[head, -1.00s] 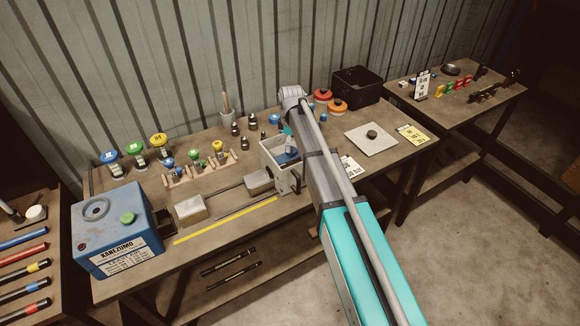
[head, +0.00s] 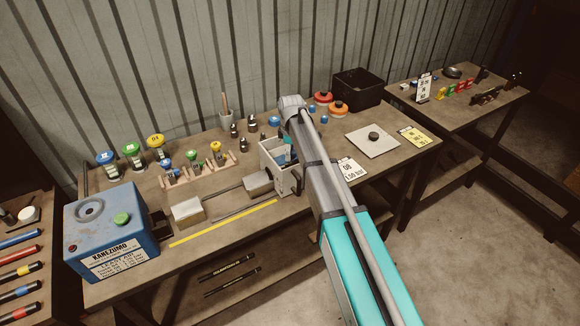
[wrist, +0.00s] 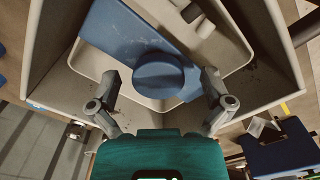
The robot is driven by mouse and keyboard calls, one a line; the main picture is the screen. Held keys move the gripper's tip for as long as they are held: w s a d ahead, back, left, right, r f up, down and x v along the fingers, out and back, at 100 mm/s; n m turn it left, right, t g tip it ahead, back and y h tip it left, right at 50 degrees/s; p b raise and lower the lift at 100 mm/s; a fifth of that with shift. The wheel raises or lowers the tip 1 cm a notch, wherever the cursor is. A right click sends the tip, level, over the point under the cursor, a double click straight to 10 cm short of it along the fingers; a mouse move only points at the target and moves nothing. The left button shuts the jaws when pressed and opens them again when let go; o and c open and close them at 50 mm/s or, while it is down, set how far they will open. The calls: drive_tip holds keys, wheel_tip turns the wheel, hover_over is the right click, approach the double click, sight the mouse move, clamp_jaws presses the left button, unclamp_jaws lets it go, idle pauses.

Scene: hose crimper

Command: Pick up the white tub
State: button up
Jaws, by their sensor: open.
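A pale, off-white box (head: 268,162) with an open top stands on the bench at the middle of the head view. In the wrist view its walls (wrist: 52,50) surround a whitish tub with a rounded rim (wrist: 92,68). A blue flat part with a round blue knob (wrist: 158,75) lies across this tub and hides much of it. My gripper (wrist: 160,88) is open, its two fingers apart on either side of the knob, with no clear contact. In the head view my gripper's teal body (head: 288,141) shows over the box; the fingertips are hidden there.
A blue machine (head: 112,232) stands at the left bench end. Small blocks (head: 188,211) and a yellow strip (head: 225,222) lie left of the box. A black bin (head: 357,87), orange-lidded pots (head: 338,109) and a pale plate (head: 372,142) are to the right.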

drive_tip(key=shift+c, duration=0.3)
clamp_jaws()
drive_tip(key=shift+r, duration=0.1)
idle(0.4)
wheel_tip(320, 180, up, 18)
drive_tip(key=p, duration=1.8)
drive_tip(key=shift+s, duration=0.1)
